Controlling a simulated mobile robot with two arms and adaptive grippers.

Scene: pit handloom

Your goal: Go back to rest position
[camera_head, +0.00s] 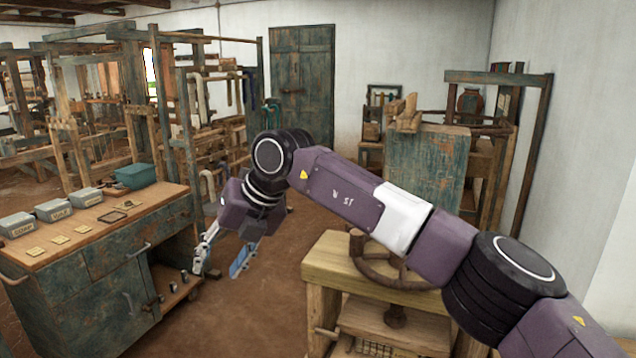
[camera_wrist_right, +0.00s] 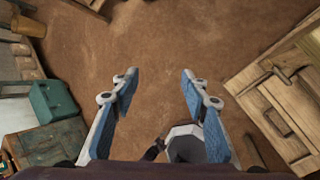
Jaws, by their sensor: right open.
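My right arm reaches in from the lower right of the head view, purple and black with a white band. Its gripper (camera_head: 222,262) points down over the brown floor, between the cabinet on the left and the wooden stand on the right. The two fingers with blue pads are apart. In the right wrist view the gripper (camera_wrist_right: 154,95) is open and empty, with bare floor beyond the fingertips. My left gripper shows in neither view.
A worn green cabinet (camera_head: 100,262) at left carries grey boxes (camera_head: 53,210) and a teal box (camera_head: 135,176). A wooden stand (camera_head: 330,268) with a handwheel (camera_head: 370,268) is under my right arm. Loom frames fill the back left. Open floor (camera_head: 285,300) lies between.

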